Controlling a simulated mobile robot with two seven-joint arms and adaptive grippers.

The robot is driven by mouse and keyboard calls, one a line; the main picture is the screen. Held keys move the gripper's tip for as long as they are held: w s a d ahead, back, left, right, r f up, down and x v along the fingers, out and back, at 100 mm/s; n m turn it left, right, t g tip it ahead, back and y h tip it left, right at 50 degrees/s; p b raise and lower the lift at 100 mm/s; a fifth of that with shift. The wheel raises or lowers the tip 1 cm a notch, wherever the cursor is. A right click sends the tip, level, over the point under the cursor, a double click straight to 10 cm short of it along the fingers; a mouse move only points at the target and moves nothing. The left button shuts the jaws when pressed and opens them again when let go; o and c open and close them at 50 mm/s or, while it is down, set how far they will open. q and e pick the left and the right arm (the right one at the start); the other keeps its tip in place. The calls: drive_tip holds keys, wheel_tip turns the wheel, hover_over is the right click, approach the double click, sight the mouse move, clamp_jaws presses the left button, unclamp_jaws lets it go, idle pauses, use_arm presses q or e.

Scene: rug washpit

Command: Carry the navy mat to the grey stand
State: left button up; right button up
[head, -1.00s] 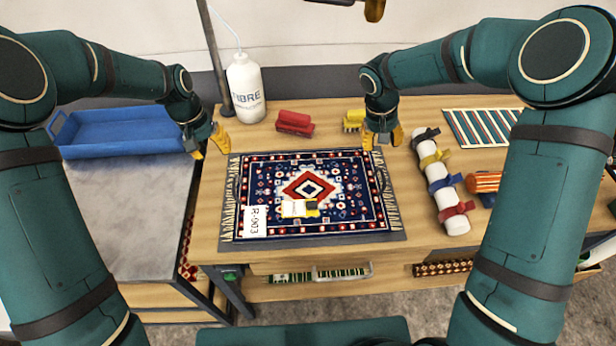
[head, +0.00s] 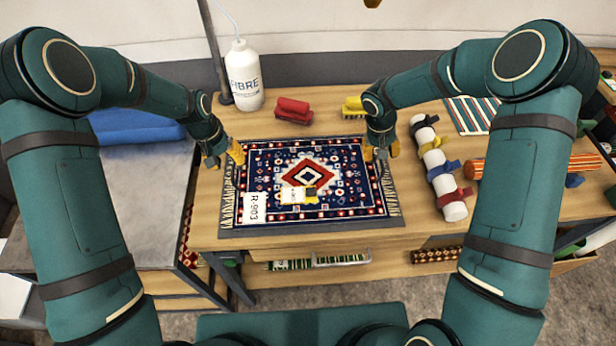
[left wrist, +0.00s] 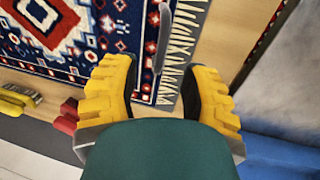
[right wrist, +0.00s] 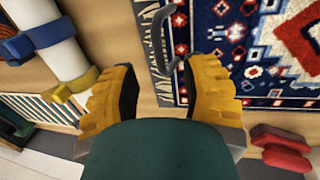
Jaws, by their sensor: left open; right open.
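The navy mat (head: 345,200), patterned with a red and white central diamond and pale fringes, lies flat on a dark grey sheet or board (head: 300,238) on the wooden table. A white R-903 tag (head: 254,208) lies on its left part. My left gripper (head: 224,158) is open at the mat's left fringe, and my right gripper (head: 381,152) is open at its right fringe. A thin grey handle-like loop shows ahead of the fingers in the left wrist view (left wrist: 163,40) and the right wrist view (right wrist: 160,30). The grey-topped stand (head: 140,205) is at the left, partly behind my arm.
A blue tray (head: 135,127) sits on the stand's back part; its front is clear. Behind the mat are a white bottle (head: 243,80), a red brush (head: 293,110) and a yellow one (head: 353,107). A white roll with coloured straps (head: 436,165) lies right of the mat.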

sight(233, 168)
use_arm(q)
drive_tip(key=shift+d+f, duration=0.2)
drive_tip(key=shift+f, duration=0.85)
drive_tip(key=shift+d+f, duration=0.2)
drive_tip(key=shift+f, duration=0.8)
use_arm(e)
drive_tip(key=shift+x, duration=2.15)
use_arm(q)
clamp_jaws()
use_arm(e)
clamp_jaws()
